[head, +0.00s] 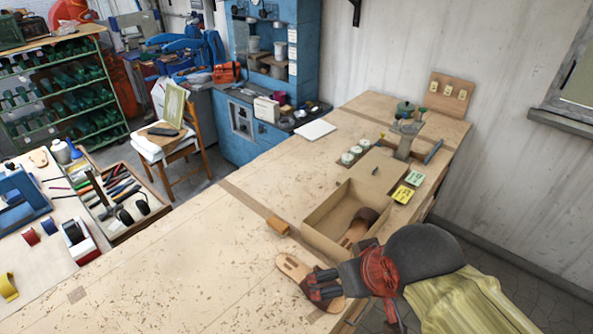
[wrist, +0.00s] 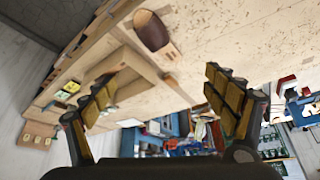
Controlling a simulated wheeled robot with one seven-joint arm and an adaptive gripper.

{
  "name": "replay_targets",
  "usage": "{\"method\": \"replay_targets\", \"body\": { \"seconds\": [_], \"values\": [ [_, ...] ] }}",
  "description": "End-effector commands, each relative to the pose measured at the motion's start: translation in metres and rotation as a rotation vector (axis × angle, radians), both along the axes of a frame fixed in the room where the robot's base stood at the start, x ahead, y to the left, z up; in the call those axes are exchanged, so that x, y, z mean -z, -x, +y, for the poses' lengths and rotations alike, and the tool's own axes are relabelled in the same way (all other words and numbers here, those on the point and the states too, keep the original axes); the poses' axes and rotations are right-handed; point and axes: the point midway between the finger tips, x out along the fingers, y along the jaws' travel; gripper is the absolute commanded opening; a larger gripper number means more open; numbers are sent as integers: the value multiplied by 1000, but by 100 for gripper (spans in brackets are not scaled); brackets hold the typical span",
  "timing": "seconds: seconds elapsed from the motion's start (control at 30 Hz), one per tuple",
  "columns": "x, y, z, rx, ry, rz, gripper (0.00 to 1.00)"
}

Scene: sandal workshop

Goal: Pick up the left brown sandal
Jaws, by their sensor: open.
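A tan-brown sandal (head: 292,266) lies on the bench near its front edge.
A small wooden block (head: 277,225) sits left of the box. Yellow and green cards (head: 404,193) lie right of it. Several white jars stand behind it. A tool tray (head: 130,221) is at the left. The bench between tray and sandal is clear.

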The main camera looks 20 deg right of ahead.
Motion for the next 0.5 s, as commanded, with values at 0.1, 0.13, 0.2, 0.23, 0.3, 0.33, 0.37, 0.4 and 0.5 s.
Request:
{"method": "replay_targets", "body": {
  "seconds": [0.1, 0.13, 0.2, 0.23, 0.3, 0.33, 0.37, 0.4, 0.5],
  "values": [
    [26, 0, 0, 0, 0, 1, 86],
    [32, 0, 0, 0, 0, 1, 86],
    [49, 0, 0, 0, 0, 1, 86],
    [56, 0, 0, 0, 0, 1, 86],
    [72, 0, 0, -1, 0, 1, 86],
    [78, 0, 0, -1, 0, 1, 86],
    [83, 0, 0, -1, 0, 1, 86],
    [89, 0, 0, -1, 0, 1, 86],
    [95, 0, 0, -1, 0, 1, 91]
  ]
}}
